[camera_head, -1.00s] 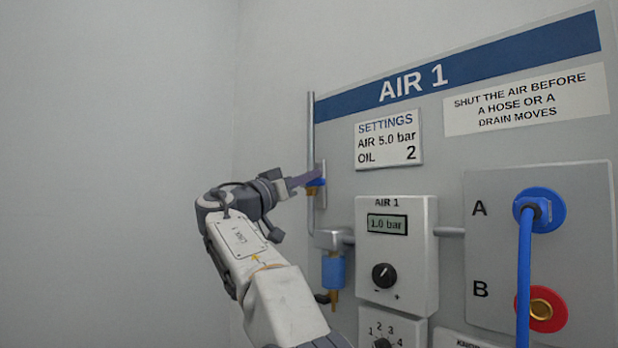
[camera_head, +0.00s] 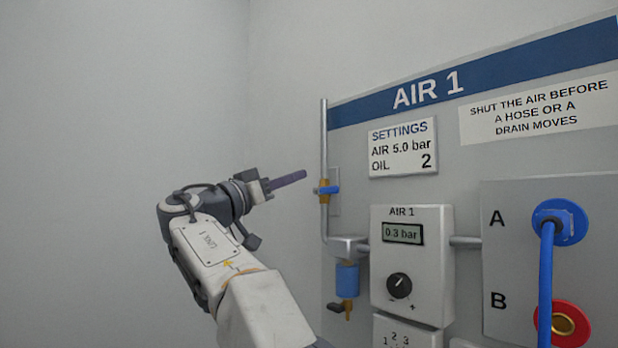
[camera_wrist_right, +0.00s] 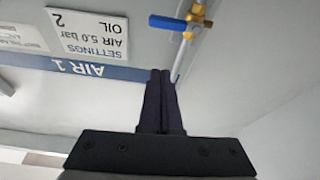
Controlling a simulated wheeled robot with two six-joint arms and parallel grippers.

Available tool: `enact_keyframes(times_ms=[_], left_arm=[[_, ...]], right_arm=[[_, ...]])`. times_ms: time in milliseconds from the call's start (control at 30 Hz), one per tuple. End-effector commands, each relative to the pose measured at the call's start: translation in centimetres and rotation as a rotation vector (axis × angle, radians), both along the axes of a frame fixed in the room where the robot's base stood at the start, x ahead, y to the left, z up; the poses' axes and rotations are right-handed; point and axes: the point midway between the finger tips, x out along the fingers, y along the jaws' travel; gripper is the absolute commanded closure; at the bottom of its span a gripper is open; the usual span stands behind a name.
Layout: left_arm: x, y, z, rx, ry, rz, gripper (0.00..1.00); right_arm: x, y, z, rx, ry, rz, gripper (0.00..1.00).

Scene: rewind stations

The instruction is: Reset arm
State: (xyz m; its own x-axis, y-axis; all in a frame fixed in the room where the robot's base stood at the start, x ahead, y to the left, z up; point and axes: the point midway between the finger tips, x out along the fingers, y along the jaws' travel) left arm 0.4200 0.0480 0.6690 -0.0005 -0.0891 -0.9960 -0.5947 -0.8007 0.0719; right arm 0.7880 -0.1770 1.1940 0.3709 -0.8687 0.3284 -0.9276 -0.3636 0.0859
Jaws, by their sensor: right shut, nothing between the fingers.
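My right gripper (camera_head: 304,176) is shut and empty in the head view, in front of the AIR 1 panel (camera_head: 460,120) and left of the upright pipe (camera_head: 324,140). A gap separates its fingertips from the valve with the blue handle (camera_head: 327,190) on that pipe. The handle lies crosswise to the pipe. In the right wrist view the closed fingers (camera_wrist_right: 161,72) point toward the panel, with the blue handle (camera_wrist_right: 168,23) apart from them at the upper right. The regulator display (camera_head: 403,233) reads 0.3 bar. My left gripper is not in view.
A settings card (camera_head: 402,148) reads AIR 5.0 bar, OIL 2. A blue hose (camera_head: 545,285) is plugged into port A; port B (camera_head: 563,324) has a red ring and no hose. A blue-bowled filter (camera_head: 347,277) hangs below the pipe. The space left of my arm is clear.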

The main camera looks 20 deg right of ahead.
Motion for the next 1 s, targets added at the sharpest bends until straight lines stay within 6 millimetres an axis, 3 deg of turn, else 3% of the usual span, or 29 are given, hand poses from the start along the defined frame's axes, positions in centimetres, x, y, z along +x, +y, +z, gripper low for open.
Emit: enact_keyframes(times_ms=[200, 767, 867, 967, 1000], left_arm=[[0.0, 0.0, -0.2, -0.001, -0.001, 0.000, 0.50], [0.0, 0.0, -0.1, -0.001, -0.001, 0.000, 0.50], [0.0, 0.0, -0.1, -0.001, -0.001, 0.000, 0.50], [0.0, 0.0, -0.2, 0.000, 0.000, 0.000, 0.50], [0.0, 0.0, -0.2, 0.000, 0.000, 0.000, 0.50]], right_arm=[[-0.5, 1.2, -0.4, -0.001, -0.002, -0.001, 1.00], [-0.2, 1.3, -0.8, 0.004, 0.034, 0.015, 1.00], [1.0, 2.0, -2.8, 0.023, 0.158, 0.069, 1.00], [2.3, 3.2, -6.9, 0.054, 0.380, 0.168, 1.00], [2.5, 4.0, -9.1, 0.067, 0.484, 0.216, 1.00]])
